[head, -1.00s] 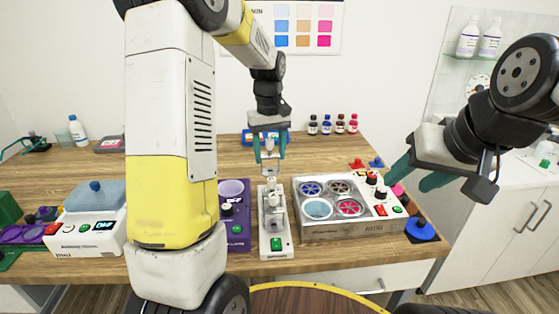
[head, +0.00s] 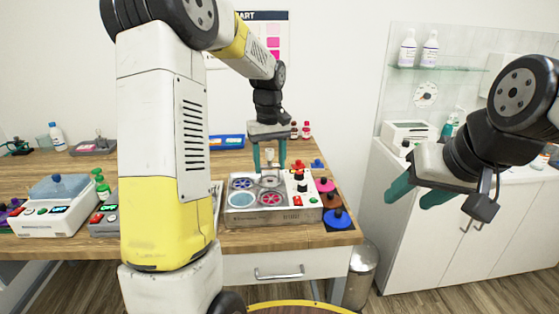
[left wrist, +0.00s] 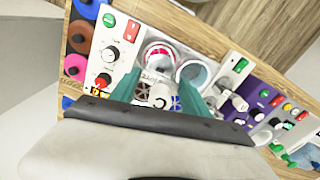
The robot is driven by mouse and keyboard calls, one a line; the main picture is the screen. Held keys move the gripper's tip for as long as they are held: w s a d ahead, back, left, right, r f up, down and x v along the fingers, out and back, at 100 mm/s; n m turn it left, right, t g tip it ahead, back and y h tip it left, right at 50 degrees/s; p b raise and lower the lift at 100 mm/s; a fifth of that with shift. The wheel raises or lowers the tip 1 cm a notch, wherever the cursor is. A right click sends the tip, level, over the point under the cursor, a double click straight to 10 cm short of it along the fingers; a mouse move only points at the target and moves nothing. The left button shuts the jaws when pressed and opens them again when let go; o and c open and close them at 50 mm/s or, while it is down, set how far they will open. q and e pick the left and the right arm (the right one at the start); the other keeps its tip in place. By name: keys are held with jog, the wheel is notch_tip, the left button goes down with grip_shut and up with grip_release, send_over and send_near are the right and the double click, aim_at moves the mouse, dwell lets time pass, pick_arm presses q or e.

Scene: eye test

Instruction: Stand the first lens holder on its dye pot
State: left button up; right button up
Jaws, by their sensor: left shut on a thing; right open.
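My left gripper (head: 269,164) is shut on a small pale lens holder (head: 270,149), held upright above the back of the dye unit (head: 250,217). In the left wrist view the holder (left wrist: 161,96) sits between the green fingers. The unit has a blue pot (head: 242,183), a greyish pot (head: 270,181), a light blue pot (head: 242,199) and a red pot (head: 270,199). The holder appears apart from the pots. The left wrist view hides part of the back pots behind the gripper. My right gripper (head: 415,192) is open and empty, right of the bench.
Pink (head: 325,185), brown (head: 331,201) and blue (head: 337,218) knobbed lids lie right of the unit. A narrow white device (left wrist: 232,88) and a purple device (left wrist: 265,100) stand beside it. Small bottles (head: 300,131) stand behind. My left arm hides part of the bench.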

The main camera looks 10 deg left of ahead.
aim_at(271, 182)
pick_arm(q)
jog(key=shift+d+f, duration=0.1)
jog(key=shift+f, duration=2.35)
jog(key=shift+f, duration=0.3)
jog(key=o, duration=1.8)
jog(key=shift+r, duration=3.05)
jog(key=shift+s, duration=0.1)
